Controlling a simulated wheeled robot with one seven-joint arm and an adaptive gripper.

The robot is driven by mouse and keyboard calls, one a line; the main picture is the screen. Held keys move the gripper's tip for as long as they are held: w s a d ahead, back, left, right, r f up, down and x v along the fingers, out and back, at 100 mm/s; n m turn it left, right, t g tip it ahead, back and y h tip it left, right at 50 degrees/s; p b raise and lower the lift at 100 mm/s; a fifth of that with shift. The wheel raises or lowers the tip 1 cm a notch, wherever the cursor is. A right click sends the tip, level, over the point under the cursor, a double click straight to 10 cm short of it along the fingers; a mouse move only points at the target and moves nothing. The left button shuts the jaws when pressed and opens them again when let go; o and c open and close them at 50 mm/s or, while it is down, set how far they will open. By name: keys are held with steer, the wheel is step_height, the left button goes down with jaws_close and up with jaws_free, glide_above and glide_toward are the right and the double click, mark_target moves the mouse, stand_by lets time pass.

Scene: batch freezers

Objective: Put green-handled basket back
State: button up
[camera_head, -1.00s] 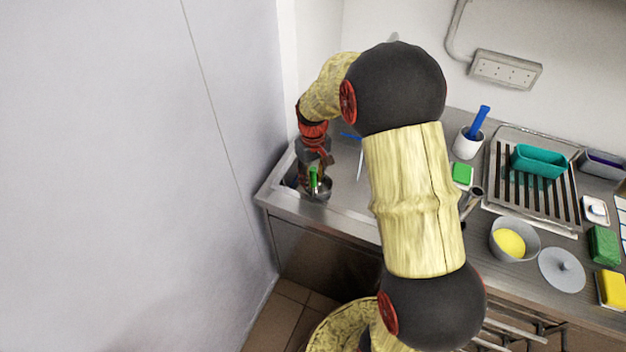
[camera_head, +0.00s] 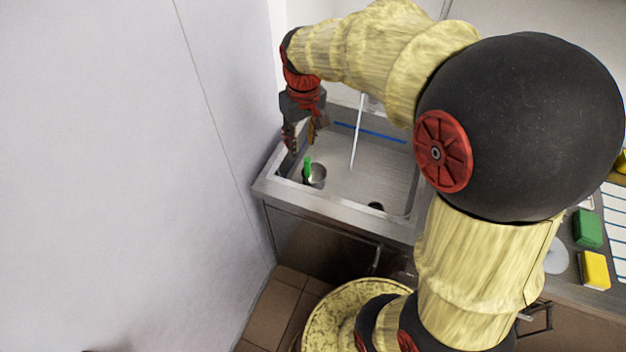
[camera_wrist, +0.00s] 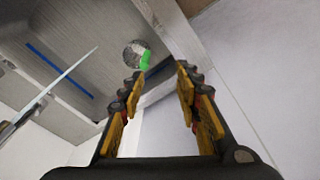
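The green-handled basket (camera_head: 318,177) is a small round metal basket with an upright green handle (camera_head: 307,166). It is in the sink (camera_head: 345,190) at the left end of the counter, close to the sink's left wall. In the wrist view the basket (camera_wrist: 133,50) shows beyond the fingertips, with its green handle facing my side. My gripper (camera_head: 304,148) is above and slightly behind the basket, apart from it. In the wrist view my gripper (camera_wrist: 157,78) has its fingers spread with nothing between them.
A dark drain hole (camera_head: 376,206) is at the front. A wall (camera_head: 120,180) rises close on the left. A green sponge (camera_head: 587,228) and yellow sponge (camera_head: 594,270) lie on the right counter.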

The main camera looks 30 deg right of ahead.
steer(key=s+a+r+t, duration=0.2)
steer(key=s+a+r, duration=0.2)
steer(key=s, duration=0.6)
steer(key=s+a+r+t, duration=0.2)
steer(key=s+a+r, duration=0.1)
steer(key=s, duration=0.6)
steer(key=shift+s+a+r+m, duration=0.3)
steer(key=shift+s+a+r, duration=0.05)
steer(key=shift+r, duration=0.35)
steer(key=shift+d, duration=0.1)
steer(key=shift+c, duration=0.5)
